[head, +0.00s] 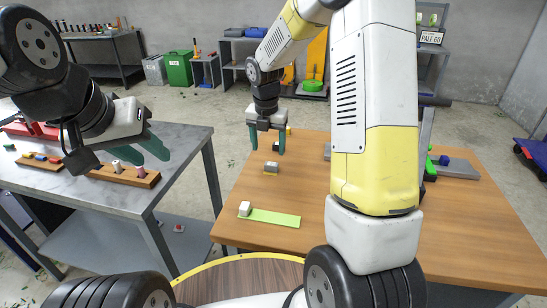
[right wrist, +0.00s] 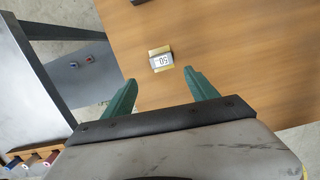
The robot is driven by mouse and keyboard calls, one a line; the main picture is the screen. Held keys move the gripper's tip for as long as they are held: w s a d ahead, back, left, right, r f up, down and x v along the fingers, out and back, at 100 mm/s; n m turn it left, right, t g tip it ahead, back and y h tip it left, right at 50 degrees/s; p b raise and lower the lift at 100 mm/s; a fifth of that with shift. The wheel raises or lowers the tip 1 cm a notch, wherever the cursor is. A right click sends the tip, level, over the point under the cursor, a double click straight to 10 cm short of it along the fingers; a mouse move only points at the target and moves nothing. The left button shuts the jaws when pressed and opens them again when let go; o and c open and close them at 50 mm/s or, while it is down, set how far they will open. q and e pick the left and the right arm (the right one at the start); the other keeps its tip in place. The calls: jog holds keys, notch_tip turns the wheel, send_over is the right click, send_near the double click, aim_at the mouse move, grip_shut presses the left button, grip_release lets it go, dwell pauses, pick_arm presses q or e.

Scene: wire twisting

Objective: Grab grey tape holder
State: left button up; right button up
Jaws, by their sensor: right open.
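The grey tape holder (head: 271,168), a small grey block with yellow at its base, sits on the wooden table. In the right wrist view it is a small grey and yellow block with a white label marked 50 (right wrist: 161,59), seen beyond and between the fingertips. My right gripper (head: 268,150) is open and empty, pointing down above the table, behind the holder in the head view. It also shows in the right wrist view (right wrist: 160,78), fingers apart. My left gripper (head: 148,156) is open over the grey table at left, near a wooden rack of spools (head: 125,176).
A green strip (head: 270,217) and a white block (head: 245,208) lie at the wooden table's (head: 315,185) front left. A grey tool with green parts (head: 455,167) is at the right, partly behind my arm. The wood around the holder is mostly clear.

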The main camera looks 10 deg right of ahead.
aim_at(271, 164)
jog(key=shift+w+d+f+n, duration=0.15)
jog(key=shift+f+n, duration=0.15)
jog(key=shift+f, duration=0.6)
jog(key=f, duration=0.4)
jog(key=w+d+f, duration=0.1)
jog(key=f, duration=0.1)
jog(key=shift+w+f, duration=0.1)
jog(key=shift+f, duration=0.25)
jog(key=c, duration=1.4)
jog(key=shift+r, duration=0.1)
